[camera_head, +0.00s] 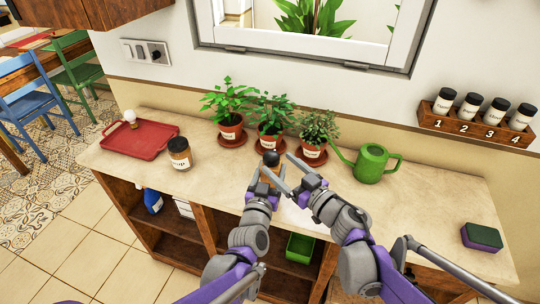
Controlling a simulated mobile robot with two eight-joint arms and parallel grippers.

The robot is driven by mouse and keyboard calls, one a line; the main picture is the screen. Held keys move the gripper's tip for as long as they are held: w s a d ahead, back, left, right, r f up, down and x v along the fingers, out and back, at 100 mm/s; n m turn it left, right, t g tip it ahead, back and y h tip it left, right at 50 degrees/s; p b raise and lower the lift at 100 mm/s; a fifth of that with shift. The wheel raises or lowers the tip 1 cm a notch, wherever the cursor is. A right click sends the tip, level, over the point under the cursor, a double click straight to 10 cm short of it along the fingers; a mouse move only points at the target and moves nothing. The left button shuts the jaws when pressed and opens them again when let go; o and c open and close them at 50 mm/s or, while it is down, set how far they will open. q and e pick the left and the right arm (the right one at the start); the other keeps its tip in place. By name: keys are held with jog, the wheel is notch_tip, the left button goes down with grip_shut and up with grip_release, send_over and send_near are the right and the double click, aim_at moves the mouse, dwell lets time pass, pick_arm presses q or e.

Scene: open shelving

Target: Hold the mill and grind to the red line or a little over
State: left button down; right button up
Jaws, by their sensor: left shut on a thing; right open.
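The mill shows a dark round knob (271,158) and a piece of tan body (268,173) below it. It stands at the middle of the counter, in front of the potted plants. My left gripper (272,180) is shut on the mill's body and hides most of it. My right gripper (302,168) is open, just right of the mill and apart from the knob as far as I can tell. A red line is not visible. Part of a white sheet or pale patch on the counter shows between my arms.
Several potted plants (271,132) stand close behind the grippers. A green watering can (371,163) is to the right, a labelled jar (179,153) and red tray (139,141) to the left. A sponge (481,237) lies at far right. A spice rack (475,123) hangs on the wall.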

jog(key=v, duration=0.4)
jog(key=shift+s+d, duration=0.1)
jog(key=shift+s, duration=0.05)
jog(key=x, duration=1.2)
jog(key=shift+c, duration=0.3)
grip_shut()
jog(key=shift+d+m+t+h, duration=0.2)
jog(key=shift+m+t+h, duration=0.55)
jog(key=shift+h, duration=0.35)
